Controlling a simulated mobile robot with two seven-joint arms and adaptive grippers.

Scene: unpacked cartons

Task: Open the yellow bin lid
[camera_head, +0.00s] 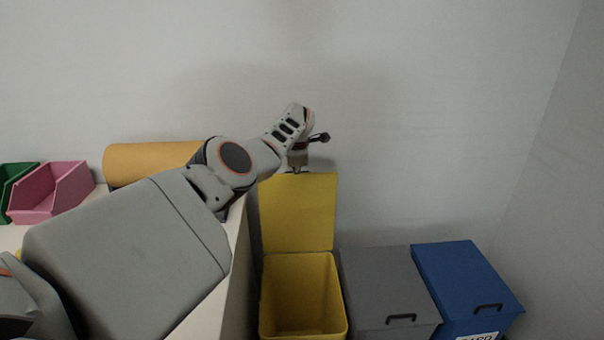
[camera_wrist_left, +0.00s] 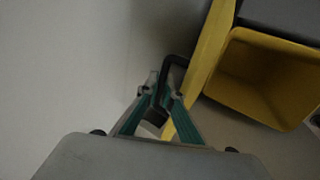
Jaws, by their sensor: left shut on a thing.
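The yellow bin (camera_head: 303,290) stands on the floor beside the white counter, with its inside showing empty. Its yellow lid (camera_head: 298,212) stands upright at the back of the bin, close to the wall. My left gripper (camera_head: 297,170) is at the top edge of the lid, its fingers partly hidden by the wrist. In the left wrist view the fingers (camera_wrist_left: 158,108) are shut on the black lid handle (camera_wrist_left: 174,66). The open yellow bin also shows there (camera_wrist_left: 262,82). My right gripper is not in view.
A grey bin (camera_head: 385,285) and a blue bin (camera_head: 465,280) with closed lids stand to the right of the yellow bin. The white counter (camera_head: 238,270) holds a pink tray (camera_head: 50,195), a green tray (camera_head: 14,185) and an orange-tan roll (camera_head: 145,162). The wall is close behind.

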